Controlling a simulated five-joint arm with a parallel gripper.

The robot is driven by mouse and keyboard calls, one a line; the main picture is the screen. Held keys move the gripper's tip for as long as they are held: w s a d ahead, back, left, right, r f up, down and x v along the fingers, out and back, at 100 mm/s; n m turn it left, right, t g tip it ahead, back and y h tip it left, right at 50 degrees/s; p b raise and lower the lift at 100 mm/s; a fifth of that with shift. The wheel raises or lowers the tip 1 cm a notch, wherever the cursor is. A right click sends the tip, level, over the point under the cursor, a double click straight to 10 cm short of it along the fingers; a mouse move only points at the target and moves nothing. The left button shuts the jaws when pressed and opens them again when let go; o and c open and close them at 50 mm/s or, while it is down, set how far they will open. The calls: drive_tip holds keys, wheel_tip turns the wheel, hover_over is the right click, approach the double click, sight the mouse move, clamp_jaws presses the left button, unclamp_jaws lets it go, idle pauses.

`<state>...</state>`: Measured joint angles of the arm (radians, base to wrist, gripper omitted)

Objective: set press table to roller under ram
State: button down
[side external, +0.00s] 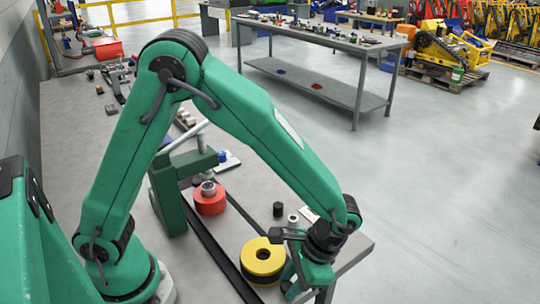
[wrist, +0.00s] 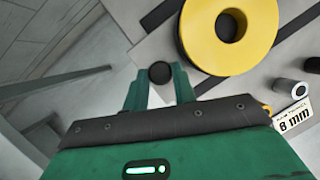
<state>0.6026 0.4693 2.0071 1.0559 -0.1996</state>
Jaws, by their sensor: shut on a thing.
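My gripper (side external: 300,284) is low at the bench's near right corner, beside the yellow roller. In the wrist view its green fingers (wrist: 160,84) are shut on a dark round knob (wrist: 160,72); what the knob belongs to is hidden. The yellow roller (side external: 264,248) has a black band and a dark centre hole; it also shows in the wrist view (wrist: 205,35). A red roller (side external: 209,204) with a metal centre piece stands farther back. A green press (side external: 170,200) with a pale lever stands left of it. I cannot make out the ram or the press table clearly.
Dark rails (side external: 215,245) run along the bench. The bench edge (side external: 355,255) is close on the right. Small parts lie at the back left.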

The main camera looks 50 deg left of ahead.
drive_tip(key=shift+w+d, duration=0.1)
drive_tip(key=shift+d, duration=0.15)
drive_tip(key=c, duration=1.4)
unclamp_jaws()
drive_tip(key=shift+c, duration=0.2)
drive_tip(key=shift+a, duration=0.1)
drive_tip(key=v, duration=0.7)
drive_tip(key=shift+r, duration=0.35)
drive_tip(key=shift+w, duration=0.1)
